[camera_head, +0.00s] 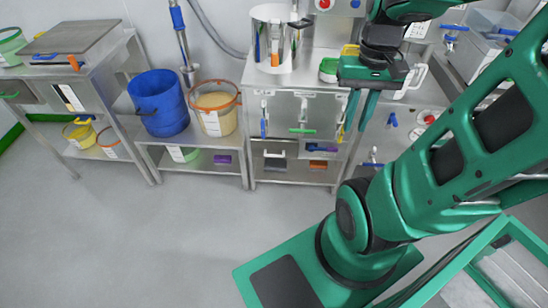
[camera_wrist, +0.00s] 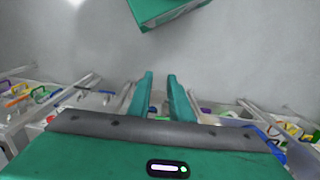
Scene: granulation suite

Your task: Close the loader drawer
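My gripper (camera_head: 359,120) is in front of the right side of the steel cabinet in the head view, its two green fingers pointing down. In the wrist view the fingers (camera_wrist: 159,98) stand apart with nothing between them. Which part is the loader drawer is not clear. The central steel cabinet (camera_head: 285,105) has a front with a green handle (camera_head: 302,131). A white bar handle (camera_head: 411,80) shows just right of my gripper, partly hidden by it. The left bench has a drawer with another green handle (camera_head: 10,95). I see no contact between the fingers and any handle.
A blue bucket (camera_head: 158,104) and an orange-rimmed tub (camera_head: 214,112) stand on a low steel bench. A steel pot (camera_head: 275,38) stands on the cabinet. Clear bins (camera_head: 482,40) are at the upper right. The grey floor (camera_head: 180,235) at front left is clear.

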